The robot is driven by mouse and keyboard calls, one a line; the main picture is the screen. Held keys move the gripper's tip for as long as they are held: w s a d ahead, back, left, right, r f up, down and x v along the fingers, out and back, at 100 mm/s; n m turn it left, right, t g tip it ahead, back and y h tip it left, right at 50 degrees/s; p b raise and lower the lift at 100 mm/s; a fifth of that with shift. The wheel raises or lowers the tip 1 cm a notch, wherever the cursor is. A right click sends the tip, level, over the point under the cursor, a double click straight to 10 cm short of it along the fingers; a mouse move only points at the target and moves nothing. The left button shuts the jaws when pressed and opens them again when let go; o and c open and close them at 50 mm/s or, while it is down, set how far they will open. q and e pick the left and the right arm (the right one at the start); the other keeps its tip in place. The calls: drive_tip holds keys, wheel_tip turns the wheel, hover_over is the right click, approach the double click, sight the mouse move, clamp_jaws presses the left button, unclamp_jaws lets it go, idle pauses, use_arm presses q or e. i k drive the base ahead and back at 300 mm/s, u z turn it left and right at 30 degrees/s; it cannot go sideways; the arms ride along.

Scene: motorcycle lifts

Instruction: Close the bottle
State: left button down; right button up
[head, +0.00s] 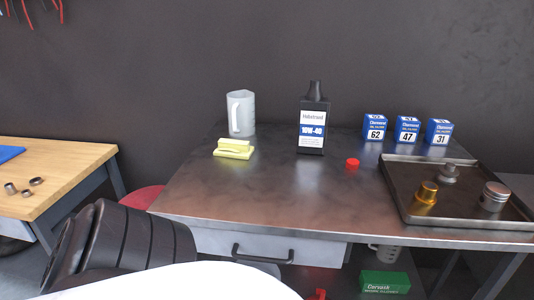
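A black bottle (313,143) with a white and blue "10W-40" label stands upright toward the back of the metal workbench. Its top narrows to a black neck; the opening itself cannot be made out. A small red cap (352,163) lies on the bench in front of the bottle and to its right, apart from it. Neither of my grippers shows in the head view. A dark ribbed part at the lower left looks like one of my arms, without its gripper in sight.
On the workbench (270,195) stand a translucent jug (241,113), a yellow block (234,148), blue boxes (407,130) and a dark tray (405,208) with metal parts. A wooden table (70,173) is at left. Bench front and middle are clear.

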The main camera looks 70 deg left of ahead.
sight(313, 108)
drive_tip(key=u, duration=2.05)
